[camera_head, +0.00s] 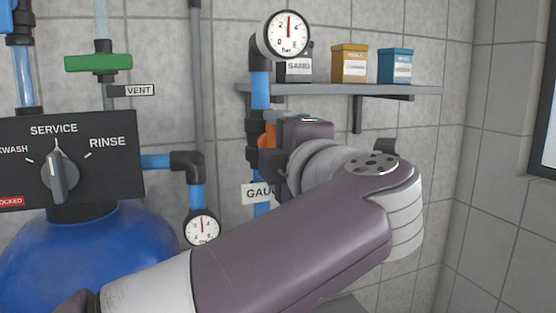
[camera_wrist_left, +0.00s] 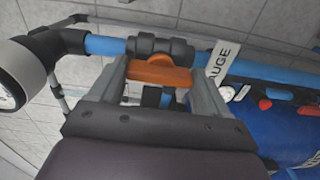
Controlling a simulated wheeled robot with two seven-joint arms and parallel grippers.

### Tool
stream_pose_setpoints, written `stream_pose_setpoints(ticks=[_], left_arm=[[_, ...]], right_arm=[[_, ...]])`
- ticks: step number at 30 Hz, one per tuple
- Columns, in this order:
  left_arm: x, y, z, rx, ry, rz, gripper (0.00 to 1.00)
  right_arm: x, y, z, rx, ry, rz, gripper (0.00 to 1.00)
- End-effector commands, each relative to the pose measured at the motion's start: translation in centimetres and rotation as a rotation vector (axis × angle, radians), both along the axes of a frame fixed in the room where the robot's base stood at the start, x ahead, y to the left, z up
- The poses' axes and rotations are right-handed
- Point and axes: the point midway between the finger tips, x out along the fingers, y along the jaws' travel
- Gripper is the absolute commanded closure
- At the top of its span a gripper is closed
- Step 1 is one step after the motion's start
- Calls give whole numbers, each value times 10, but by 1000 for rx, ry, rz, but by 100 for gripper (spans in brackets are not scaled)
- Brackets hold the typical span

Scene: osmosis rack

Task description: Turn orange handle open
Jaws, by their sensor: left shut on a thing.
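The orange handle (camera_wrist_left: 158,76) sits on a black valve body (camera_wrist_left: 160,48) in a blue pipe. In the left wrist view it lies between the two fingers of my left gripper (camera_wrist_left: 159,70), which is shut on it. There the handle runs roughly along the pipe. In the head view only a small part of the orange handle (camera_head: 267,133) shows, beside the vertical pipe under the upper gauge. My left gripper (camera_head: 268,158) and wrist cover the rest. My right gripper is in neither view.
A pressure gauge (camera_head: 288,35) tops the pipe, with a GAUGE label (camera_head: 257,193) below, partly hidden. A shelf (camera_head: 345,89) with containers is above my wrist. A green handle (camera_head: 98,62), control panel (camera_head: 75,155) and blue tank (camera_head: 95,255) are left.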

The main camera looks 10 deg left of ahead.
Motion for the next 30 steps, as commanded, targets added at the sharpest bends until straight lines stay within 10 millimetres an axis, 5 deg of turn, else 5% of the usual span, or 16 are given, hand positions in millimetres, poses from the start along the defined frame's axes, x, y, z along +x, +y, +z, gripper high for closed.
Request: stream_pose_setpoints(ticks=[18,19,21,30], left_arm=[[0,0,-1,-36,-20,0,54],[0,0,-1,-35,-20,0,20],[0,0,-1,-35,-20,0,0],[-4,-4,-1,-34,-22,-2,0]], right_arm=[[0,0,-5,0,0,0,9],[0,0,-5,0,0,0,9],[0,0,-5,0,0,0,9],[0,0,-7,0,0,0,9]])
